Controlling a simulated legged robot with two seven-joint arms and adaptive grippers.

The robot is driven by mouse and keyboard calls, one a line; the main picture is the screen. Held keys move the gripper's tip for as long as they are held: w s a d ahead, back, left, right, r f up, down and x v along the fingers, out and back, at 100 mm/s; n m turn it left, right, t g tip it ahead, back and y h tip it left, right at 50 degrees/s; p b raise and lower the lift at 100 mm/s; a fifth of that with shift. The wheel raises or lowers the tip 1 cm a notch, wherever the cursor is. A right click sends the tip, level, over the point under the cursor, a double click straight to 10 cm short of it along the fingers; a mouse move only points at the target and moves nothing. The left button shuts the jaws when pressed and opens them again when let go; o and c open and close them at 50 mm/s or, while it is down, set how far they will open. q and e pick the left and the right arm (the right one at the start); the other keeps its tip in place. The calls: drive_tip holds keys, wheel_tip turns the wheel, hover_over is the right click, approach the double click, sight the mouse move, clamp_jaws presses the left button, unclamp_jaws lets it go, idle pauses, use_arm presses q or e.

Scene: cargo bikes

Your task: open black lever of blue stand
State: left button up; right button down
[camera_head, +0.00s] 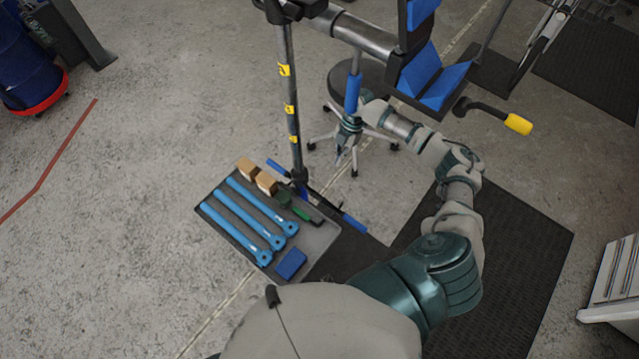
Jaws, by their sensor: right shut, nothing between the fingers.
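The stand has a dark upright pole (290,105) with yellow labels and a grey horizontal tube (362,34) leading to a blue clamp head (430,76). A black lever with a yellow end (497,115) sticks out to the right below the clamp. A rod with a blue grip (353,90) hangs from the tube. My right gripper (342,156) is shut and empty, just below the blue grip in the picture. Whether it touches the grip is not clear. It is left of the black lever and apart from it. My left gripper is out of view.
A tray (235,236) with blue tools, wooden blocks and a blue block lies at the pole's foot. A round black stool (345,85) stands behind my right gripper. A blue barrel (28,65) is far left, a white rack (615,290) at right.

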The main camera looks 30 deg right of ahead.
use_arm(q)
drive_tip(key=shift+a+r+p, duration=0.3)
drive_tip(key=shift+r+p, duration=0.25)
drive_tip(key=shift+p, duration=0.05)
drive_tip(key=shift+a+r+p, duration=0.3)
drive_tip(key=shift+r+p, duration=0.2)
drive_tip(key=shift+p, duration=0.1)
use_arm(e)
drive_tip(key=s+a+f, duration=0.3)
drive_tip(key=a+f, duration=0.5)
drive_tip(key=f, duration=0.1)
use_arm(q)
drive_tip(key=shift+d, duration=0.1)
